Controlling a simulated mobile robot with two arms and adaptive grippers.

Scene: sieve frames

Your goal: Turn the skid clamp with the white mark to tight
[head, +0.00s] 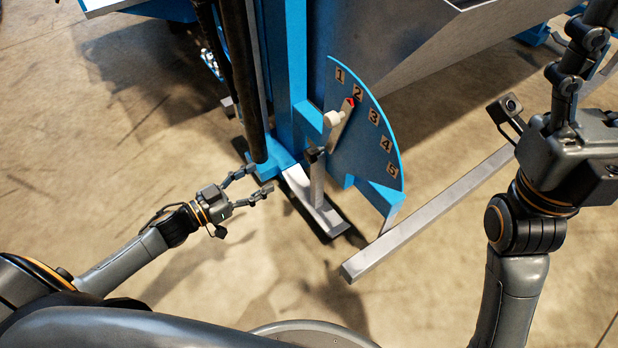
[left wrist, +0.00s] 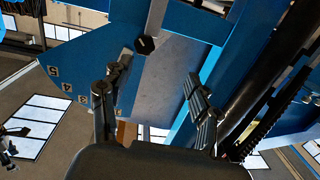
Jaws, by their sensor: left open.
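A blue machine frame (head: 298,60) carries a blue quarter-round plate (head: 375,150) with number tags 1 to 5. A pale lever with a red tip (head: 349,103) points near 2, beside a whitish knob (head: 333,118). Below, a dark knob (head: 313,155) sits by a grey upright bar (head: 317,185) above a metal foot (head: 318,212). A dark hexagonal knob (left wrist: 145,45) shows in the left wrist view. I cannot make out a clear white mark on a clamp. My left gripper (head: 260,180) is open and empty, left of the bar and apart from it. My right gripper (head: 578,65) is at the upper right, its jaws unclear.
A long grey metal beam (head: 430,212) juts toward me at the right of the plate. A black column (head: 243,80) stands at the left of the frame. A grey sloping hopper side (head: 430,60) is behind. The concrete floor (head: 110,120) is open at the left.

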